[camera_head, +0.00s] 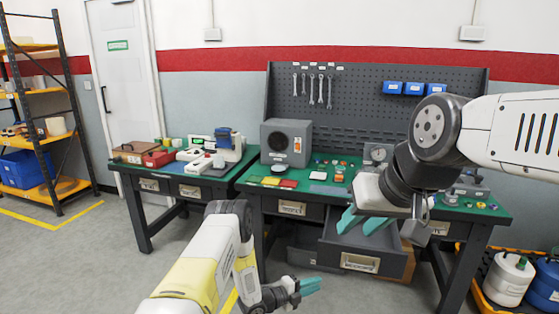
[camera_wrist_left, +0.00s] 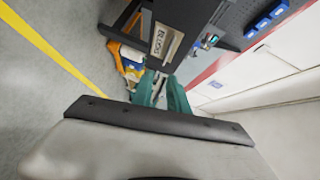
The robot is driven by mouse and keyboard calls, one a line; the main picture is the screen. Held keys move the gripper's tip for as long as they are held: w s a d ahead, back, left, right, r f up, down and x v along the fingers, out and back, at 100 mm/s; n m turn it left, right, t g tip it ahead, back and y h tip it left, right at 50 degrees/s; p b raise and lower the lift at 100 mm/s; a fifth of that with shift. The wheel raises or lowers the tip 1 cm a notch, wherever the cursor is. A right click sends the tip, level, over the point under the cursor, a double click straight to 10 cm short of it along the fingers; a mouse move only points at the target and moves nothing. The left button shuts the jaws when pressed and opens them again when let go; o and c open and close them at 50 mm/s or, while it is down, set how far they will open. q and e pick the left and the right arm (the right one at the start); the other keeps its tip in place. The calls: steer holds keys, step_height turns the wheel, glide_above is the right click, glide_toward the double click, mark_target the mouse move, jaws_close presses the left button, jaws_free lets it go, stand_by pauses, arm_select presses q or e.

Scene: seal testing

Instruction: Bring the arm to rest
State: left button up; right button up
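My left gripper (camera_head: 308,287) has teal fingers and is low in front of the workbench, with its arm coming up from the bottom. In the left wrist view its two fingertips (camera_wrist_left: 160,85) stand apart with a gap and no object held. My right gripper (camera_head: 362,221) hangs from the arm at the right, above the open drawer and near the bench's front edge. Its teal fingers are spread and nothing shows between them.
A green-topped workbench (camera_head: 335,195) with an open drawer (camera_head: 362,262) stands ahead. A grey box (camera_head: 286,144) and small parts are on it. A second table (camera_head: 150,178) is left. Jugs (camera_head: 508,275) stand at lower right. Floor is clear at left.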

arm_select(q)
steer(key=w+a+r+n+t+y, duration=0.1)
steer(key=w+a+r+n+y, duration=0.2)
steer(key=w+a+r, duration=0.5)
steer(key=w+a+r+n+t+y, duration=0.1)
steer(key=w+r+n+t+y, duration=0.2)
steer(key=r, duration=0.8)
steer(key=s+a+r+n+g+y, duration=0.1)
steer(key=s+a+r+n+y, duration=0.3)
steer(key=a+r, duration=0.5)
steer(key=s+a+r+n+g+y, duration=0.15)
steer(key=s+a+r+n, duration=0.45)
steer(key=r, duration=0.7)
steer(key=s+a+r+n+y, duration=0.1)
steer(key=s+a+r+n, duration=0.1)
steer(key=s+r+n, duration=0.55)
steer(key=s+n+g, duration=0.3)
steer(key=s+n, duration=0.1)
steer(key=s, duration=1.9)
steer(key=shift+s+f, duration=0.25)
steer(key=shift+f, duration=0.2)
steer(key=shift+w+h, duration=0.1)
steer(key=shift+h, duration=0.15)
